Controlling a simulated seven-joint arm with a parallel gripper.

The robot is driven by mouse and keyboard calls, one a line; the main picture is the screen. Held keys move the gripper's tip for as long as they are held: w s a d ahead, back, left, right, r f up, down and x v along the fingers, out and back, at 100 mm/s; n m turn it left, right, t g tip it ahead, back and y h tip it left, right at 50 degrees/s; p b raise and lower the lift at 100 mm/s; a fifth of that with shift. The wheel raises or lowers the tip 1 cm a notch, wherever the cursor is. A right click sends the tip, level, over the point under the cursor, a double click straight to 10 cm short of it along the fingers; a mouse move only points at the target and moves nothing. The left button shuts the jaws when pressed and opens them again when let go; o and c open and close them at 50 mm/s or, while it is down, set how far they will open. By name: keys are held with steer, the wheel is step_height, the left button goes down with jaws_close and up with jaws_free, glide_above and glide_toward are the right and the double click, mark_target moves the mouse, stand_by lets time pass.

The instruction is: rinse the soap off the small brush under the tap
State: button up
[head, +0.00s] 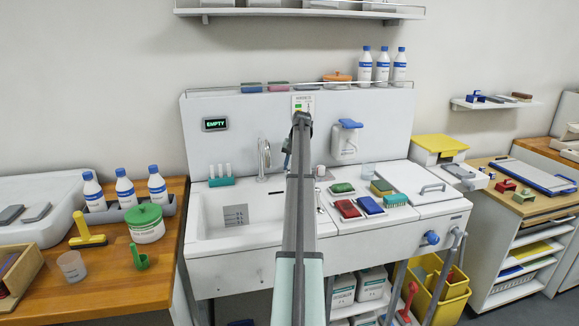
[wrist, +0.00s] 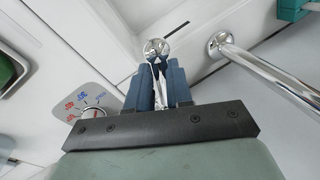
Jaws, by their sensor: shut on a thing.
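My gripper (wrist: 159,66), with blue fingers, is shut on a slim pale, shiny piece with a round chrome end (wrist: 156,47); I cannot tell for sure what it is. In the head view my gripper (head: 287,150) is mostly hidden behind my arm, just right of the chrome tap (head: 264,155). The tap also shows in the wrist view (wrist: 250,62), to the right of the fingers and apart from them. No water shows at it. A teal brush-like block with pale bristles (head: 396,200) lies on the right worktop; I cannot tell whether it is the small brush.
The white basin (head: 205,222) is left of my arm. Red (head: 348,209) and blue (head: 370,205) blocks lie on the right worktop. A teal holder (head: 221,182) stands behind the basin. A soap dispenser (head: 345,142) hangs on the splashback. A sign (head: 215,124) reads EMPTY.

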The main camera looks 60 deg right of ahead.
jaws_close()
steer(key=shift+s+d+n+y, duration=0.15)
steer(key=shift+s+d+n, duration=0.15)
steer(key=shift+n, duration=0.35)
steer(key=shift+s+d+n+y, duration=0.15)
steer(key=shift+s+n, duration=0.15)
steer(key=shift+n, duration=0.35)
steer(key=o, duration=0.6)
jaws_free()
steer(key=shift+r, duration=0.15)
steer(key=v, duration=1.3)
steer(key=shift+w+r, duration=0.15)
steer(key=shift+r, duration=0.15)
